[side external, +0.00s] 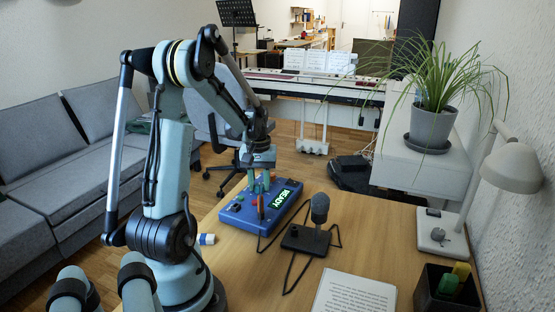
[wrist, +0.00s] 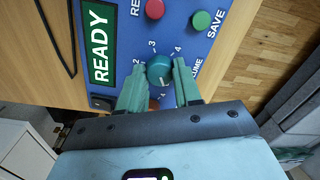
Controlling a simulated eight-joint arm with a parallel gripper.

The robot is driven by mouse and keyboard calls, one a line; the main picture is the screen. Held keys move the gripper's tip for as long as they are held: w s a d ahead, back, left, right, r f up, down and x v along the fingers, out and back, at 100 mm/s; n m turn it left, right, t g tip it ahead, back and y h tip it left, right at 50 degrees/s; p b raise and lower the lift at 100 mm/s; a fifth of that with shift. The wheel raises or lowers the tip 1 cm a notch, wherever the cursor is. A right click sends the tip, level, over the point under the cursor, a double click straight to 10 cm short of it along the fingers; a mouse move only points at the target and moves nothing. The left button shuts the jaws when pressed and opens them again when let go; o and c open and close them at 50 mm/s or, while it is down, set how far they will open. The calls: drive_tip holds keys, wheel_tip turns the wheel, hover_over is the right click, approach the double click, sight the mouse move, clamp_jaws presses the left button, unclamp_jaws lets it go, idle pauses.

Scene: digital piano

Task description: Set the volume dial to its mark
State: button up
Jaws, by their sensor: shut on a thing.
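The volume dial (wrist: 159,72) is a round teal knob on a blue panel (wrist: 228,10), with the numbers 2, 3 and 4 printed around it. My gripper (wrist: 159,76) is shut on the dial, one green finger on each side of it. A small orange patch shows between the fingers below the dial; I cannot tell whether it is the mark. The dial's pointer is too small to read surely. In the side external view my gripper (side external: 259,188) reaches down onto the blue device (side external: 240,215), and the dial is hidden there.
The panel carries a READY display (wrist: 98,44), a red button (wrist: 155,8), a green SAVE button (wrist: 201,20) and a black switch (wrist: 102,103). A microphone on a stand (side external: 319,210), with a cable, stands right of the device. A lamp (side external: 510,166) is at the desk's right edge.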

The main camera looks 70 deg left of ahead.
sight(260, 185)
drive_tip(key=o, duration=1)
drive_tip(key=shift+o, duration=0.2)
drive_tip(key=shift+r, duration=0.15)
wheel_tip(260, 185, up, 12)
drive_tip(key=w+d+f+m+t, duration=0.1)
drive_tip(key=d+m+t, duration=0.2)
drive_tip(key=d, duration=1.2)
drive_tip(key=w+d+f+m+t, duration=0.1)
drive_tip(key=d+m+t, duration=0.3)
drive_tip(key=d+m, duration=0.5)
drive_tip(key=w+d, duration=0.1)
drive_tip(key=d, duration=0.5)
drive_tip(key=shift+w+m, duration=0.25)
drive_tip(key=shift+m, duration=0.15)
